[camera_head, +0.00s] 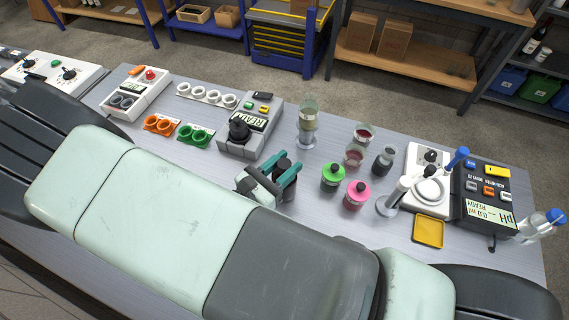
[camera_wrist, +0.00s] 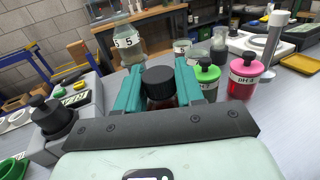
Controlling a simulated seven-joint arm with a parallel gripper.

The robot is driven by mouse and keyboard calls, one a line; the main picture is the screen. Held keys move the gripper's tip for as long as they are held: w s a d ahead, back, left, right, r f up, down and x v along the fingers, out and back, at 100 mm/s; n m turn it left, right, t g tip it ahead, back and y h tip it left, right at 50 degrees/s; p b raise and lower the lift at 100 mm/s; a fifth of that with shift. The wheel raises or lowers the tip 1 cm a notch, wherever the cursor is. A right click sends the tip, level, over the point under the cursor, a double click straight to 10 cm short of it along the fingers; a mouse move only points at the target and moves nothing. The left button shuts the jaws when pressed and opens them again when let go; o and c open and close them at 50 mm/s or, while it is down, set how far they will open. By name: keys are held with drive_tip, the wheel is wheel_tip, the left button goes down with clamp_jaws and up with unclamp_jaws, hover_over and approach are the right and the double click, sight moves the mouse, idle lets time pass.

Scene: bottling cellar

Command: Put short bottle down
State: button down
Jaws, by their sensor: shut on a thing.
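The short bottle, dark with a ribbed black cap, stands between the teal fingers of my gripper (camera_head: 277,180) in the head view. In the wrist view the bottle's black cap (camera_wrist: 159,80) and a strip of dark red body show between the fingers (camera_wrist: 158,92). My gripper is shut on the bottle, which looks about upright. Its base is hidden by my gripper, so I cannot tell whether it touches the grey table (camera_head: 330,225).
Right of my gripper stand a green-capped jar (camera_head: 333,177) and a pink-capped jar (camera_head: 357,194). A grey meter (camera_head: 248,130) stands left.

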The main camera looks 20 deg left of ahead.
drive_tip(key=shift+f, duration=0.15)
drive_tip(key=c, duration=0.7)
unclamp_jaws()
drive_tip(key=shift+r, duration=0.2)
drive_tip(key=v, duration=1.2)
